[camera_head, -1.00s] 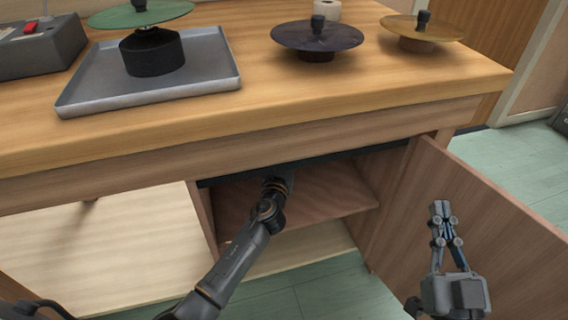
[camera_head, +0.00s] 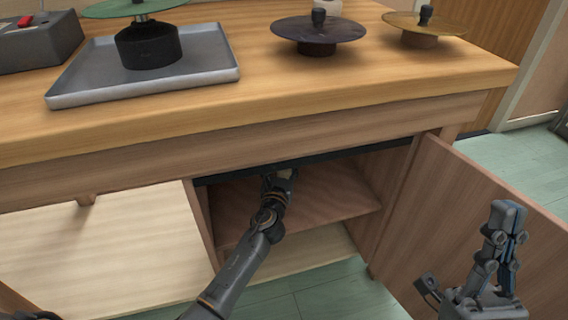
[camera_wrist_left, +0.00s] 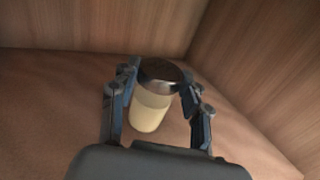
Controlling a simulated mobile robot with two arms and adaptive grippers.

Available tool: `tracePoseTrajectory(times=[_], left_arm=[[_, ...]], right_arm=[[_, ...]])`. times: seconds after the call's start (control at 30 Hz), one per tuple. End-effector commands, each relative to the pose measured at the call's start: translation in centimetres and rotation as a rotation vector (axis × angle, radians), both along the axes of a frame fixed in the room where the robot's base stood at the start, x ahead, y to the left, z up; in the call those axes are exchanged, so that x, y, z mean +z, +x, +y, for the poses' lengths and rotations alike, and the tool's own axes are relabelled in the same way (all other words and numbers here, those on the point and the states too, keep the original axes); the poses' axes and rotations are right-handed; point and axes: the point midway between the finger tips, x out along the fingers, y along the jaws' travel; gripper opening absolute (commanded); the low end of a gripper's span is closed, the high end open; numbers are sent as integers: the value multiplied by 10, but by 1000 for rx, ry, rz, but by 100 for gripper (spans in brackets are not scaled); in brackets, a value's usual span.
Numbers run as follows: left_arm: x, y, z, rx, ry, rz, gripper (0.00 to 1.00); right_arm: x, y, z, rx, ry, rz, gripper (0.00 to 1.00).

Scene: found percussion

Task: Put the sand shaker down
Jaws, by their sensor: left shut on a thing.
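The sand shaker (camera_wrist_left: 149,112) is a clear jar with pale sand and a dark, silver-rimmed lid. In the left wrist view it sits between the fingers of my left gripper (camera_wrist_left: 158,82), which is shut on it. In the head view my left arm reaches into the open cabinet, and the left gripper (camera_head: 279,178) is above the inner shelf (camera_head: 325,197), mostly hidden by the arm. I cannot tell whether the jar's base touches the shelf. My right gripper (camera_head: 508,214) is shut and empty, in front of the open cabinet door.
The open door (camera_head: 445,215) stands at the right of the cabinet. The tabletop (camera_head: 350,80) above holds a grey tray (camera_head: 205,70), a dark disc (camera_head: 290,30) and a brass disc (camera_head: 400,20) on stands. The shelf's right part is clear.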

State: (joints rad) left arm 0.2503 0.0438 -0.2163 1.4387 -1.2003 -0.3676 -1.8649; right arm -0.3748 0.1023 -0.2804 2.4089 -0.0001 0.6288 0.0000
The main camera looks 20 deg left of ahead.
Motion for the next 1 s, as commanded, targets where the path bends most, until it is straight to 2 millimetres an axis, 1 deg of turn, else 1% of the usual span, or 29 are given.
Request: tracePoseTrajectory(times=[0.27,0.3,0.37,0.4,0.77,0.83,1.0], left_arm=[[-1,0,0,0,0,-2,7],[-2,0,0,0,0,0,53],[-2,0,0,0,0,0,65],[-2,0,0,0,0,0,70],[-1,0,0,0,0,0,70],[1,0,0,0,0,0,70],[1,-22,-3,0,1,2,70]], right_arm=[[2,-5,-1,1,8,-29,0],[2,-6,-1,1,10,-33,0],[2,-6,-1,1,10,-33,0],[2,-6,-1,1,10,-33,0],[3,-4,-1,1,8,-26,0],[1,0,0,1,0,0,0],[-10,23,4,-7,-42,141,0]])
